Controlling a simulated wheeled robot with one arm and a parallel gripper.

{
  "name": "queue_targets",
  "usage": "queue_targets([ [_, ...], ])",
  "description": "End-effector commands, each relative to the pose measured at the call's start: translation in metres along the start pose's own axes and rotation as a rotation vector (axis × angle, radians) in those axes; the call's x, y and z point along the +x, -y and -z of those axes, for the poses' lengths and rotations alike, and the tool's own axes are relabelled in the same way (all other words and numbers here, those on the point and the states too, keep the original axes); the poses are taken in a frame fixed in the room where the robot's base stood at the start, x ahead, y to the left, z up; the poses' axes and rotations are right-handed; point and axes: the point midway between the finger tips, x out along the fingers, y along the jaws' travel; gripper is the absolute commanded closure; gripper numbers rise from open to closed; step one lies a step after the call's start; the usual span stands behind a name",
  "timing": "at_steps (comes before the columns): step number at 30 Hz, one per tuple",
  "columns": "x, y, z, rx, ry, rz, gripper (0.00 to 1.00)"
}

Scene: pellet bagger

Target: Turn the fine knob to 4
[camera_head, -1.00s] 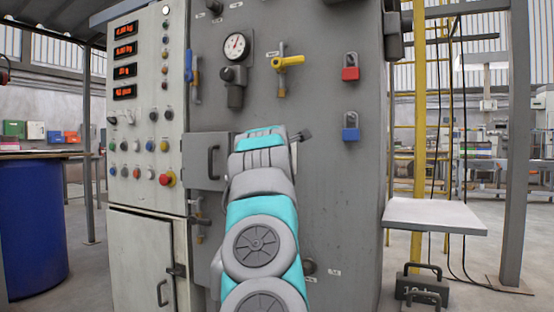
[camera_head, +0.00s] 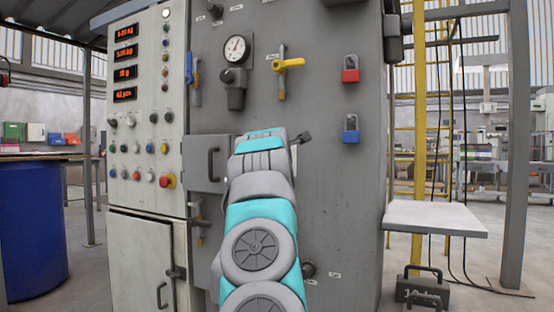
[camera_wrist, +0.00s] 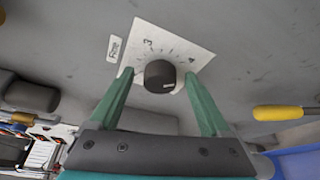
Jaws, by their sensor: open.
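The fine knob (camera_wrist: 160,75) is a dark round knob on a white dial plate (camera_wrist: 146,44) in the wrist view. The numbers 3 and 4 show on the plate, with the 4 toward the right. A label reading "Fine" (camera_wrist: 114,49) is at the plate's left. A small light mark shows near the knob's lower edge; its exact reading is unclear. My gripper (camera_wrist: 158,77) is open, its green fingers on either side of the knob with small gaps. In the head view my arm hides the knob.
A yellow-handled lever (camera_head: 287,65), a gauge (camera_head: 237,48), a red padlock (camera_head: 350,69) and a blue padlock (camera_head: 350,130) are on the grey cabinet. A control panel with red displays (camera_head: 125,72) stands at left. A yellow handle (camera_wrist: 284,112) is right of my fingers in the wrist view.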

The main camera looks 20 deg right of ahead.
Motion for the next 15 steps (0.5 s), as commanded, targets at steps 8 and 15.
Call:
queue_targets([
  [8, -0.017, -0.001, 0.002, 0.002, -0.002, -0.004, 0.19],
  [15, -0.038, -0.001, 0.001, 0.004, 0.000, -0.001, 0.19],
])
